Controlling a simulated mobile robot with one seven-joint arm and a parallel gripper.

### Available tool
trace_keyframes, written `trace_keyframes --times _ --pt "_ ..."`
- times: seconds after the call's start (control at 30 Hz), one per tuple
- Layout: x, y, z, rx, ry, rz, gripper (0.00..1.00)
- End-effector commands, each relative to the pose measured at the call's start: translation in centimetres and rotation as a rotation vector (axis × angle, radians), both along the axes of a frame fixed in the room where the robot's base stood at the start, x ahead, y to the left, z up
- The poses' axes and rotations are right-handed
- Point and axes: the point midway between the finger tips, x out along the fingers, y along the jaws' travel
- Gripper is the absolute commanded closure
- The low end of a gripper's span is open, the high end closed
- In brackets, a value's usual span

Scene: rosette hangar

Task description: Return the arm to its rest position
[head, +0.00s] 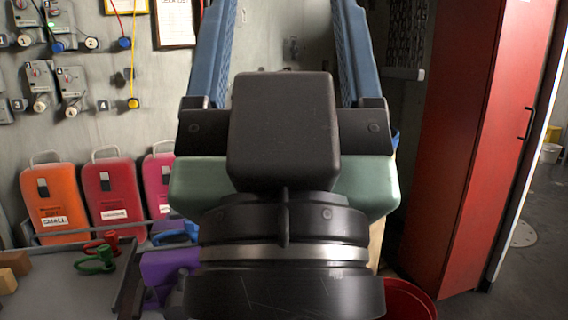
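My gripper (284,10) fills the middle of the head view. Its black and green body is close to the camera, and its two blue fingers reach up to the top edge of the picture. The fingers stand wide apart, with only the wall visible between them, and I see nothing held. The very tips are at or beyond the top edge. My wrist hides much of the centre and lower middle.
At left are orange (55,203), red (113,198) and magenta (158,190) cases, a grey surface (70,285) with red and green handled pieces, and wall switches (70,85). A red cabinet (465,150) stands right, beside a doorway. A red bucket (412,300) sits low.

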Motion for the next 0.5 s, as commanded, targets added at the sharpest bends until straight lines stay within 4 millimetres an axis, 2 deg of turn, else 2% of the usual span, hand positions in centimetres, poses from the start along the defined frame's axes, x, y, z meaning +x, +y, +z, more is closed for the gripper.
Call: trace_keyframes --times 0.03,0.1,0.4,0.5 --pt "0.0 0.0 3.4 0.001 0.0 0.001 0.28" --pt "0.0 0.0 5.6 0.001 0.0 0.002 0.28" --pt "0.0 0.1 14.6 0.001 0.0 0.003 0.28" --pt "0.0 0.1 16.7 0.001 0.0 0.004 0.28"
